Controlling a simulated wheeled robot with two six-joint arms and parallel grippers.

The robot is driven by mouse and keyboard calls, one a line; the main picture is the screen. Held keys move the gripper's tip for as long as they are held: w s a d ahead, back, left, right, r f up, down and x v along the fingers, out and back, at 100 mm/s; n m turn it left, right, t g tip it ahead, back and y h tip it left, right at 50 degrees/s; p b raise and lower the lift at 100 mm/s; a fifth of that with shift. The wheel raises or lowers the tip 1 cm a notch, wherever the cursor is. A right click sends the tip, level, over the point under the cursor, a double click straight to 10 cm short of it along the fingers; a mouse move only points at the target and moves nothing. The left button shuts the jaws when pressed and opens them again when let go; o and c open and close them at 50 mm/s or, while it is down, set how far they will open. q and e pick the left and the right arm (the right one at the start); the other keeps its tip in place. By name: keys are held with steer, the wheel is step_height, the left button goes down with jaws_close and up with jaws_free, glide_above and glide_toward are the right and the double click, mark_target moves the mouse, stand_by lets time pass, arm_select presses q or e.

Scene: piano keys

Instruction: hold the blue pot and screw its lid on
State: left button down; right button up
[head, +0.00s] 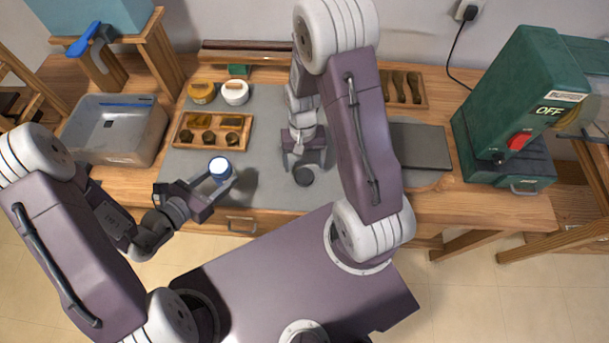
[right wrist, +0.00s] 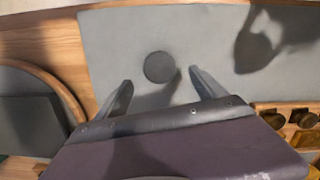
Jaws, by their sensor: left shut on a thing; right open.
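The blue pot (head: 220,165) shows a bright white top with a blue rim, with no lid on it. My left gripper (head: 217,179) is shut on it at the left front of the grey mat. A round dark grey disc, which looks like the lid (head: 303,177), lies flat on the mat to the right of the pot. My right gripper (head: 304,162) is open above the mat by the lid. In the right wrist view, the lid (right wrist: 159,67) lies just beyond the two spread fingertips (right wrist: 162,88), with nothing between them.
A wooden tray (head: 212,132) with dark round pieces sits behind the pot. Two jars, yellow-lidded (head: 201,92) and white-lidded (head: 235,92), stand behind it. A grey bin (head: 115,130) is at left. A dark flat slab (head: 420,146) and green machine (head: 505,120) are at right.

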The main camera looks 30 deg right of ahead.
mark_target(304, 176)
steer(key=f, duration=0.5)
steer(key=shift+s+a+f, duration=0.1)
steer(key=shift+s+a, duration=0.05)
steer(key=shift+s, duration=0.2)
